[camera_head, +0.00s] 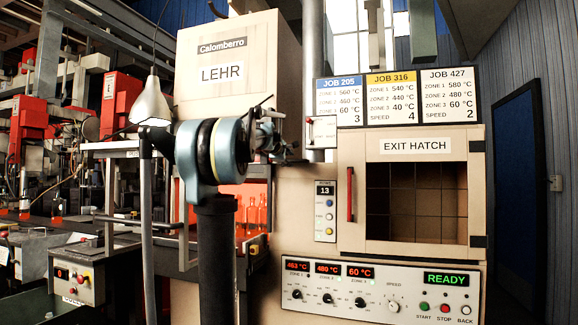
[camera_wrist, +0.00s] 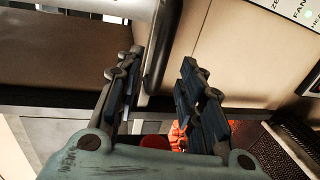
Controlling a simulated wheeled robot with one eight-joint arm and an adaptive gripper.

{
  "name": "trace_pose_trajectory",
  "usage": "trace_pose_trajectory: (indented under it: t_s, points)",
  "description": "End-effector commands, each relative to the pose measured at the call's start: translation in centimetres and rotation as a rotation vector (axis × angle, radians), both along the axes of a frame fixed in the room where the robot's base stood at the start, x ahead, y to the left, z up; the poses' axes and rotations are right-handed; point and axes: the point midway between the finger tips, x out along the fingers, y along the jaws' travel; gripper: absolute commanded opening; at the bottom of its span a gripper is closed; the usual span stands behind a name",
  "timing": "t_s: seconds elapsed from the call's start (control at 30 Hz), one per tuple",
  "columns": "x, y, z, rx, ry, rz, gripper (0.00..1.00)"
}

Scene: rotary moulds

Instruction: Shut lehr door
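The lehr (camera_head: 222,72) is a large beige cabinet with a "LEHR" label. Below it, an orange-lit opening (camera_head: 256,205) shows several bottle shapes and is not covered. My arm hides part of this front, and I cannot clearly pick out the door's edges. My gripper (camera_head: 285,146) is in front of the cabinet's right side. In the wrist view my gripper (camera_wrist: 162,62) has its two dark fingers apart. A grey bent bar (camera_wrist: 157,60) shows between the fingertips against a beige panel (camera_wrist: 237,50). I cannot tell whether the fingers touch the bar.
The exit hatch (camera_head: 418,146) with a red handle (camera_head: 349,194) is at the right, above a control panel (camera_head: 380,291) reading READY. Job cards (camera_head: 390,98) stand above it. Red machines (camera_head: 118,104) and a hanging lamp (camera_head: 151,104) are at the left.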

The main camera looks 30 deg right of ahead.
Motion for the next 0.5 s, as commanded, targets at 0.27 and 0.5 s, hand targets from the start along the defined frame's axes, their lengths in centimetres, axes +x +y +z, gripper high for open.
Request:
trace_pose_trajectory:
  t_s: [0.27, 0.5]
  points:
    - [2.4, -2.9, -0.8, 0.001, 0.001, -0.001, 0.35]
    - [3.4, -3.9, -1.1, 0.0, 0.0, 0.0, 0.35]
